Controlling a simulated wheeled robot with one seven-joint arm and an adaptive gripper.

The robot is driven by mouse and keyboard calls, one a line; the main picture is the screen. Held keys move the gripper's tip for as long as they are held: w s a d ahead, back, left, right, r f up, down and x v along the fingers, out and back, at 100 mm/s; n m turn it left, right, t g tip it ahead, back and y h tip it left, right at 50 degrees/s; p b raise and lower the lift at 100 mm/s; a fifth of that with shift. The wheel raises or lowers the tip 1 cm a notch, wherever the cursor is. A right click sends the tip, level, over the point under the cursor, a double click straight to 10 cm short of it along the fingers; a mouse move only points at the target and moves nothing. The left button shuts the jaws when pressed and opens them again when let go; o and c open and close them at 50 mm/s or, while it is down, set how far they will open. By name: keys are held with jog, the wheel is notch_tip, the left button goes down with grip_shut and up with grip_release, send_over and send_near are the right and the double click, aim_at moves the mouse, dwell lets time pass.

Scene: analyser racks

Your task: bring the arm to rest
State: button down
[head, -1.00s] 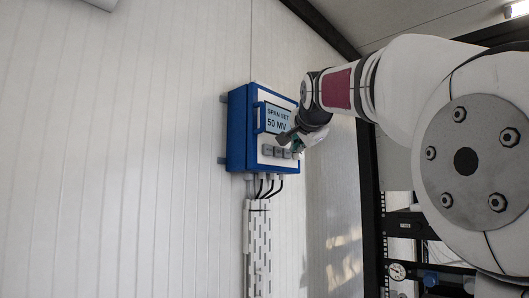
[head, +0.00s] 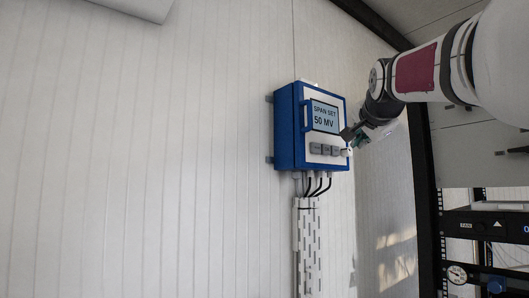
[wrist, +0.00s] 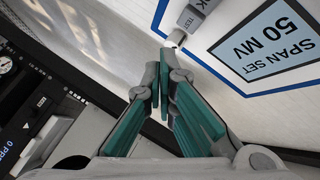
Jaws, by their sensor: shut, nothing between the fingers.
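My gripper (head: 352,135) is at the right side of a blue wall box (head: 285,127) in the head view, near the right end of its button row. In the wrist view my gripper (wrist: 160,92) has its two teal-padded fingers together with nothing between them. The box's screen (head: 324,116) reads "SPAN SET 50 MV"; the same screen (wrist: 270,42) shows upside down in the wrist view. A grey button (wrist: 198,15) and a small metal knob (wrist: 176,38) lie just beyond the fingertips. I cannot tell whether the fingertips touch the box.
Cables and a slotted white duct (head: 308,245) run down below the box. A dark rack (head: 470,225) with a round gauge (head: 457,273) stands at the right. The white wall (head: 140,150) left of the box is bare.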

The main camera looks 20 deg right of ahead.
jog(key=s+a+f+n+g+y, duration=0.2)
jog(key=s+a+f+n, duration=0.35)
jog(key=a+f, duration=0.4)
jog(key=s+a+f+n+g+y, duration=0.2)
jog(key=s+a+f+n, duration=0.35)
jog(key=f, duration=0.75)
jog(key=s+a+f+n+g+y, duration=0.1)
jog(key=s+a+f, duration=0.3)
jog(key=s+f, duration=0.4)
jog(key=s+a+f+n+g+y, duration=0.1)
jog(key=s+a+f+n+g, duration=0.2)
jog(key=s+f, duration=0.6)
notch_tip(320, 180, down, 3)
jog(key=shift+s+a+r+n+g, duration=0.2)
jog(key=shift+s+a+n+g, duration=0.1)
jog(key=shift+a+n, duration=0.3)
jog(key=shift+d, duration=0.1)
